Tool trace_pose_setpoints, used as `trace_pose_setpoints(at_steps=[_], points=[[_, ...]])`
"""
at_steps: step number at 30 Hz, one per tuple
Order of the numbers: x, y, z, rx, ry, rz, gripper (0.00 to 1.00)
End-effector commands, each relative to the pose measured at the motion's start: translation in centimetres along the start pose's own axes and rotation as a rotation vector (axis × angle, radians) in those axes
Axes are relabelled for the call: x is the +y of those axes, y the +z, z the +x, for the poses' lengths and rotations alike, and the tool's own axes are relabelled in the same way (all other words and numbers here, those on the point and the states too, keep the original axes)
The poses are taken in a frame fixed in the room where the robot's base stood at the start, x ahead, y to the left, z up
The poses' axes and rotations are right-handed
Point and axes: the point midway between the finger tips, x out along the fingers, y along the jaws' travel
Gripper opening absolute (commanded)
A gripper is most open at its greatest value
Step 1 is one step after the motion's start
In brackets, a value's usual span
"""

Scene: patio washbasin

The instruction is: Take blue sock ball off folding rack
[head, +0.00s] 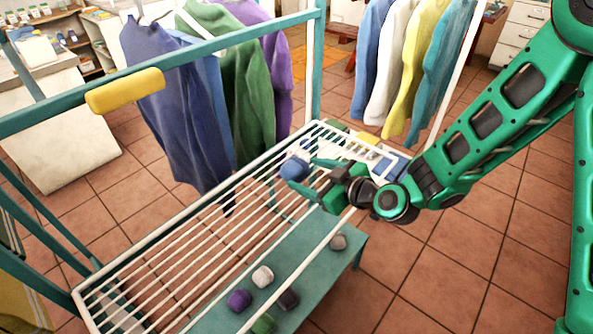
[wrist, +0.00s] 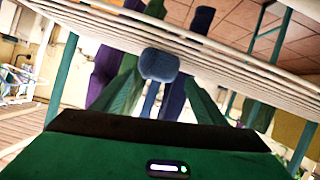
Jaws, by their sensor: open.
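The blue sock ball (head: 294,168) rests on the white bars of the folding rack (head: 160,252), near its far end. My gripper (head: 302,174) is open, reaching in from the right with its green fingers around or just short of the ball. In the wrist view, the ball (wrist: 160,64) sits ahead, centred between the two open fingers (wrist: 160,88). I cannot tell whether either finger touches it. The rack's bars (wrist: 235,68) cross behind the ball in that view.
Clothes hang close behind the ball, including a green garment (head: 248,95) and a blue one (head: 180,120). A teal lower shelf (head: 315,262) holds several sock balls, including a purple one (head: 239,299). A yellow peg-like piece (head: 124,91) sits on the teal top rail. Tiled floor (head: 440,240) is clear at right.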

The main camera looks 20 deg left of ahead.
Motion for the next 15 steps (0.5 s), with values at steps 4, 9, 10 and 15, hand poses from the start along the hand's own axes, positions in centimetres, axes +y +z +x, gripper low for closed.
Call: trace_pose_setpoints(at_steps=[4, 9, 10, 15], points=[[0.0, 0.0, 0.8, 0.001, -0.001, 0.001, 0.66], [0.1, 0.3, 3.1, 0.0, -0.003, 0.0, 0.66], [0.2, 0.3, 3.5, 0.001, -0.002, 0.0, 0.66], [0.2, 0.3, 5.3, -0.001, -0.002, -0.001, 0.66]])
